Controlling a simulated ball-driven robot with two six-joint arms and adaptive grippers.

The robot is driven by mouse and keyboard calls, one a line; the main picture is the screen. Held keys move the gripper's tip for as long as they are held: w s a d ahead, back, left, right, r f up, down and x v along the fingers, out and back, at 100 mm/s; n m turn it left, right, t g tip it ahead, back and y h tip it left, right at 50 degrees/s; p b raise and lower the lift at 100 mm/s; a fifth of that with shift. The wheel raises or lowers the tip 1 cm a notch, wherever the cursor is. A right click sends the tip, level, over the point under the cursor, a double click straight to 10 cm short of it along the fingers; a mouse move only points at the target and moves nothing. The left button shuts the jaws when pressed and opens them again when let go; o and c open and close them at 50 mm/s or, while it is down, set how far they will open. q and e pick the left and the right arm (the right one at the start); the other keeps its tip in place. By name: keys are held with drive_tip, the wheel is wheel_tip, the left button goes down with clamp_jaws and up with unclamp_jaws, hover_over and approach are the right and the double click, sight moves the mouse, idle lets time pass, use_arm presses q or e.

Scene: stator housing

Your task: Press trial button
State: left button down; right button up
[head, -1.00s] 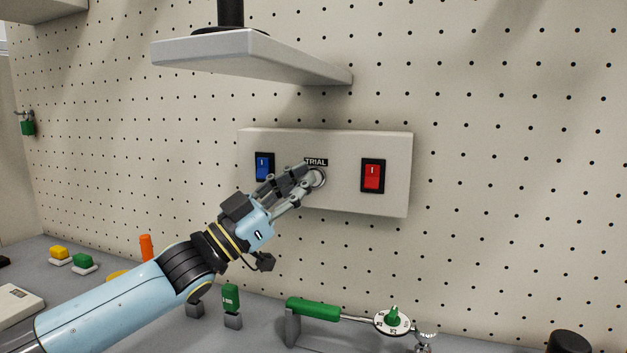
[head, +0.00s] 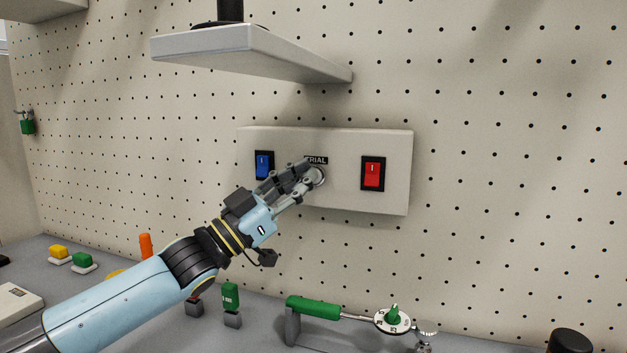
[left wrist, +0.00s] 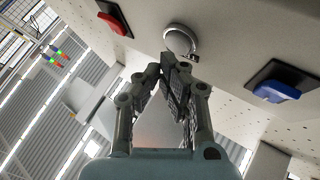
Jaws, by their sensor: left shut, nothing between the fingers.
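The trial button (head: 319,176) is a round metal button on a pale control box (head: 340,195) fixed to the pegboard. A dark "TRIAL" label (head: 318,160) sits above it, its left edge partly covered by my fingers. My left gripper (head: 309,174) is shut and empty, its fingertips at the left side of the button. In the left wrist view the button (left wrist: 179,40) lies just beyond the closed fingertips (left wrist: 166,62); I cannot tell whether they touch it. My right gripper does not show.
A blue rocker switch (head: 264,165) is left of the button and a red one (head: 373,174) is right. A grey shelf (head: 240,55) juts out above the box. A green-handled tool (head: 313,308) and a dial (head: 392,320) stand on the bench below.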

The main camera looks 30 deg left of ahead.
use_arm(q)
drive_tip(key=shift+w, duration=0.1)
idle(0.4)
drive_tip(key=shift+w+a+b, duration=0.1)
drive_tip(key=shift+w+b, duration=0.2)
drive_tip(key=shift+w, duration=0.1)
idle(0.3)
drive_tip(key=shift+s+d+p, duration=0.25)
drive_tip(key=shift+s+p, duration=0.4)
drive_tip(key=shift+s, duration=0.3)
